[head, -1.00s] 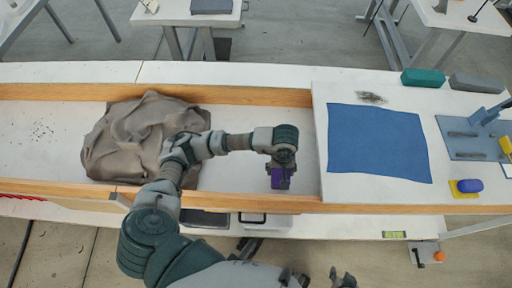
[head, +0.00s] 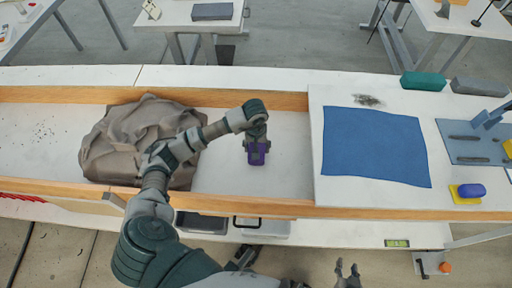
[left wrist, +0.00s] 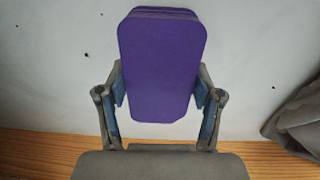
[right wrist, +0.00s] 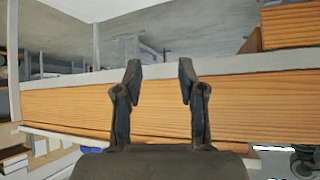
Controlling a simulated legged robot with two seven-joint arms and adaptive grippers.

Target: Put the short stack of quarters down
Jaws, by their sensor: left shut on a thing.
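The short stack of quarters, purple with rounded corners, shows in the head view (head: 257,154) and fills the middle of the left wrist view (left wrist: 160,60). My left gripper (head: 256,145) is shut on it, with one finger on each side in the left wrist view (left wrist: 160,90). The stack is over the white floor of the wood-railed bay, right of the brown cloth. I cannot tell whether it touches the floor. My right gripper (head: 347,272) is off the table's front edge; in the right wrist view (right wrist: 160,85) its fingers are apart and empty.
A crumpled brown cloth (head: 140,140) lies left of my left gripper. Wooden rails (head: 280,101) bound the bay at back and front. A raised white board with a blue cloth (head: 375,147) stands to the right. Bare floor surrounds the stack.

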